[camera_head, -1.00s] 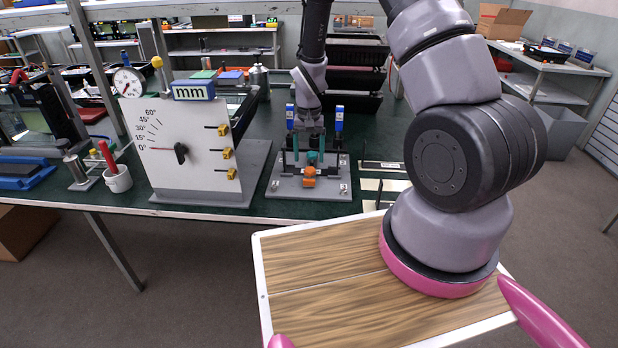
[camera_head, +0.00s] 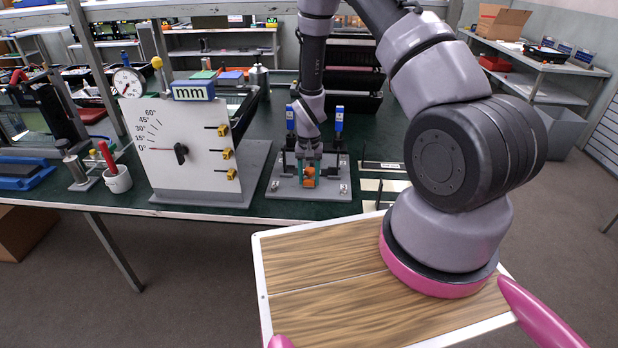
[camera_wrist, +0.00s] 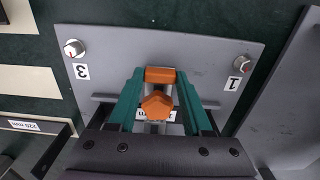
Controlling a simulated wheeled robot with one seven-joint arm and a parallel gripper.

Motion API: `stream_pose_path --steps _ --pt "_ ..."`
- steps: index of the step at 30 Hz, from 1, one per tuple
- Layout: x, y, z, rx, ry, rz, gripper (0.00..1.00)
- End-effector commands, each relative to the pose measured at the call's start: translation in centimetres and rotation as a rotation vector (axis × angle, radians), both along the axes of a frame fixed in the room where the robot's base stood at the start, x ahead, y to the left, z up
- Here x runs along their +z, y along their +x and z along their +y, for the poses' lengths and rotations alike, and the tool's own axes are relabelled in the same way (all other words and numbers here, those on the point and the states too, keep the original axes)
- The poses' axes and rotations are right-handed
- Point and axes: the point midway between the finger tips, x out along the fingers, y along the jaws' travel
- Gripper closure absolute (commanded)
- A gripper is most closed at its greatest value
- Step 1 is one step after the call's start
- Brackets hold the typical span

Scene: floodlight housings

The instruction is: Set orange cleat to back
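The orange cleat (camera_wrist: 159,75) sits at the middle of a grey fixture plate on the bench, with an orange hexagonal knob (camera_wrist: 157,105) nearer the camera in the wrist view. The cleat also shows small in the head view (camera_head: 309,182). My gripper (camera_wrist: 160,78) points down over the plate, its teal fingers on either side of the orange cleat. The fingertips look very close to its sides; I cannot tell whether they press on it. A white label behind the knob is mostly hidden.
The grey plate (camera_head: 285,188) carries studs marked 3 (camera_wrist: 74,48) and 1 (camera_wrist: 243,63). Two blue-topped posts (camera_head: 339,120) stand behind my gripper. A white angle-dial panel (camera_head: 190,150) stands to the left. Labelled strips (camera_head: 383,166) lie to the right.

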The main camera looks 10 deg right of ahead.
Motion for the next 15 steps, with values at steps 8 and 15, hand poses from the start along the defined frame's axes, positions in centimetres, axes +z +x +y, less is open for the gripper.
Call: stream_pose_path --steps 8,15 --pt "0.03 -0.01 0.01 0.0 0.0 0.0 1.0" --pt "0.04 -0.01 0.01 0.0 0.0 0.0 1.0"
